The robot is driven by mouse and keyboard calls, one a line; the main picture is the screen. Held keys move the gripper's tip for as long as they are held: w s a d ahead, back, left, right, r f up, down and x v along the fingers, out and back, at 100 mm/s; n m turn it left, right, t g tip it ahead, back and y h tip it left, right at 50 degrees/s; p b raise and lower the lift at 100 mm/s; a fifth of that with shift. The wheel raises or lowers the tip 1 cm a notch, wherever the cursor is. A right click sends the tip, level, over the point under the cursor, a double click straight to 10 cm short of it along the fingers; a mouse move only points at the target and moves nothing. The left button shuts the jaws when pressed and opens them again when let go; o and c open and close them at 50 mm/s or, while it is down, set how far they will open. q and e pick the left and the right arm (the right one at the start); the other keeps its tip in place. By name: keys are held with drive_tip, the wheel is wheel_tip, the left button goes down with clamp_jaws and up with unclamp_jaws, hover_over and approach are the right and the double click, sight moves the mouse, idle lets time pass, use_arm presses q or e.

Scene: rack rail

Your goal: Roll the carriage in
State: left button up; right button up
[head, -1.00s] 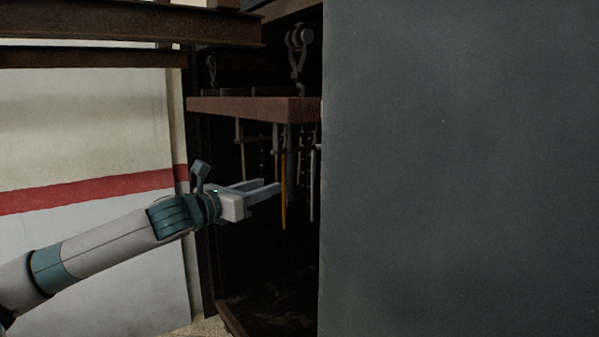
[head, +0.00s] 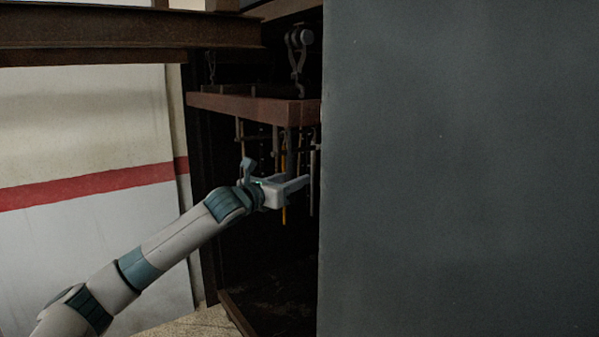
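The carriage (head: 250,106) is a reddish-brown bar frame hanging from hooked rollers (head: 299,55) inside a dark opening. Several thin rods and tools hang below it, among them a yellow one (head: 284,214). The right part of the carriage is hidden behind a large grey panel. My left gripper (head: 300,184) is below the carriage, among or in front of the hanging tools. Its two fingers show apart, pointing right; I see nothing clearly held between them. My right gripper is not in view.
The grey panel (head: 460,170) fills the right side. Rusty beams (head: 130,33) run across the upper left. A pale wall with a red stripe (head: 90,187) stands at the left. The space below the hanging tools is dark and looks free.

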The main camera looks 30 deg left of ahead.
use_arm(q)
drive_tip(key=shift+w+d+p, duration=0.1)
drive_tip(key=shift+w+p, duration=0.25)
drive_tip(key=shift+w, duration=1.05)
drive_tip(key=shift+c, duration=0.5)
clamp_jaws()
drive_tip(key=shift+r, duration=0.1)
